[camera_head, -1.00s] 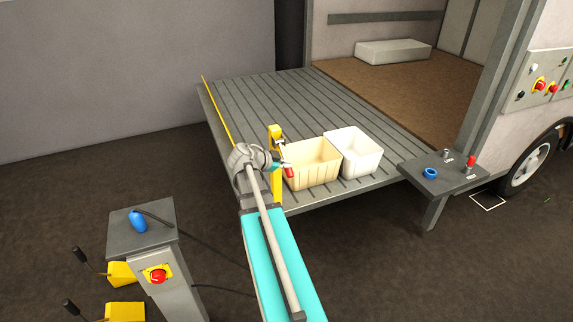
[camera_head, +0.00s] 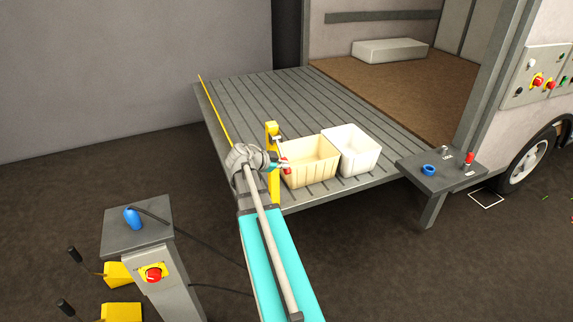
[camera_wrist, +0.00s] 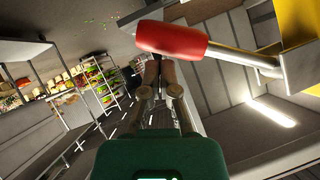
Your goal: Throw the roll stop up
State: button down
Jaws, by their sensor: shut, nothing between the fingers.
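A lever with a red grip (camera_head: 286,167) and a bare metal rod sits on a yellow post (camera_head: 271,132) at the near edge of the lift platform (camera_head: 262,105). In the wrist view the red grip (camera_wrist: 172,39) lies across the top, its rod running right to a yellow bracket (camera_wrist: 292,25). My gripper (camera_head: 278,163) is at the lever. In the wrist view my gripper (camera_wrist: 159,72) has its fingers together, empty, with the tips close to the underside of the red grip. I cannot tell whether they touch it. A thin yellow strip runs along the platform's left edge.
A cream crate (camera_head: 311,172) and a white crate (camera_head: 358,160) stand just right of the post. A grey pedestal (camera_head: 140,232) with a blue handset and red button stands at lower left. A grey ledge (camera_head: 440,175) with small controls is at right.

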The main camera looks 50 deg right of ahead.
jog(key=shift+a+r, duration=0.1)
jog(key=shift+r, duration=0.05)
jog(key=s+r+p+v, duration=0.1)
jog(key=s+p+v, duration=0.1)
jog(key=p+v, duration=0.5)
jog(key=s+v, duration=0.1)
jog(key=v, duration=0.4)
jog(key=shift+a+p, duration=0.2)
jog(key=shift+p, duration=0.15)
jog(key=shift+s, duration=0.1)
dwell(0.4)
jog(key=w+a+f+n+t+y, duration=0.1)
jog(key=a+f+n+y, duration=0.2)
jog(key=a+n, duration=0.5)
jog(key=a+f+n+y, duration=0.3)
jog(key=a+n, duration=0.6)
jog(key=a, duration=0.7)
jog(key=w+a+f+n+t+y, duration=0.1)
jog(key=a+f+n+y, duration=0.1)
jog(key=a+n+y, duration=0.3)
jog(key=a+n, duration=0.3)
jog(key=a, duration=0.4)
jog(key=shift+w+a+f+n+t, duration=0.15)
jog(key=shift+w+f+n+t, duration=0.15)
jog(key=shift+w+f, duration=0.1)
